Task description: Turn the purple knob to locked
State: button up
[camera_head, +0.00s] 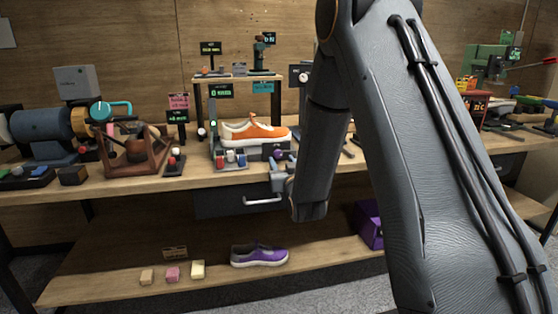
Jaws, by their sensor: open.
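A small purple knob (278,155) shows at the front of a dark fixture on the workbench, just below the orange sneaker (254,132). My gripper (278,165) is small in the head view, at the bench's front edge, left of my forearm. It is open, right in front of and just below the knob. I cannot tell whether its fingers touch the knob or are around it. The knob's marking and its locked or unlocked setting are too small to read.
A panel with red, white and blue parts (231,158) stands just left of the knob. A drawer handle (263,201) is below the bench edge. A purple sneaker (259,255) and several small blocks lie on the lower shelf. My arm hides much of the right side.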

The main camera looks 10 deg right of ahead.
aim_at(278, 156)
jog(key=shift+w, duration=2)
jog(key=c, duration=1)
jog(key=shift+m, duration=0.8)
jog(key=shift+c, duration=0.2)
jog(key=o, duration=1)
jog(key=shift+o, duration=0.2)
jog(key=s, duration=0.8)
